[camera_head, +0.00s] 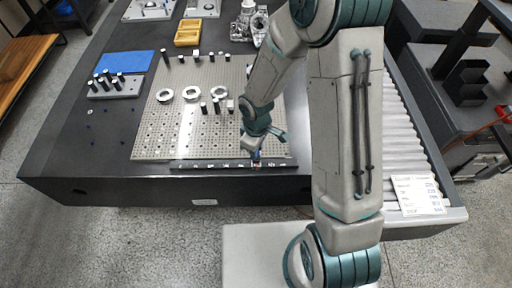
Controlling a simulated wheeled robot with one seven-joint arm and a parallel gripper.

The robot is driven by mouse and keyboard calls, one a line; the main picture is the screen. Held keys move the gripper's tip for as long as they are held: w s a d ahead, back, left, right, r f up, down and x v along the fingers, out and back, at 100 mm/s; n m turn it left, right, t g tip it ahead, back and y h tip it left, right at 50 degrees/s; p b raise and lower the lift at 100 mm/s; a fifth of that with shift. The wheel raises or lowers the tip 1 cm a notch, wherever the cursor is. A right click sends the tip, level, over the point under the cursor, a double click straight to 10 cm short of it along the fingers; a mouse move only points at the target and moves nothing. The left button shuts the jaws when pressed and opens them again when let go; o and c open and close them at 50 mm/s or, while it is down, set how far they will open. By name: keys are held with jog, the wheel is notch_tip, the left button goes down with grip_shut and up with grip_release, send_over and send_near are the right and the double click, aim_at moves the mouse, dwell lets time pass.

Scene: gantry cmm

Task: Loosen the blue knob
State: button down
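My gripper (257,156) points down at the front edge of the perforated fixture plate (165,145), over a dark bar (205,164) with small light marks. A tiny patch of blue shows between or beside the fingertips. It may be the blue knob, but it is too small and too covered by my gripper to be sure. No other blue knob stands out. I cannot tell whether the fingers are open or shut, or touch anything.
The plate on the dark table carries white rings (192,94) and several small black-and-white cylinders. A blue mat (124,62), a grey block with pins (115,87) and a yellow tray (188,32) lie farther back. Grey ribbed bellows (408,130) run along the right.

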dwell(0.3)
jog(key=c, duration=1.2)
grip_release()
jog(key=shift+r, duration=0.1)
jog(key=shift+w+r, duration=0.1)
jog(key=shift+w, duration=0.05)
jog(key=shift+r+p, duration=0.8)
jog(key=r+p, duration=0.1)
jog(key=r, duration=0.1)
jog(key=r+p, duration=0.4)
jog(key=shift+s, duration=0.35)
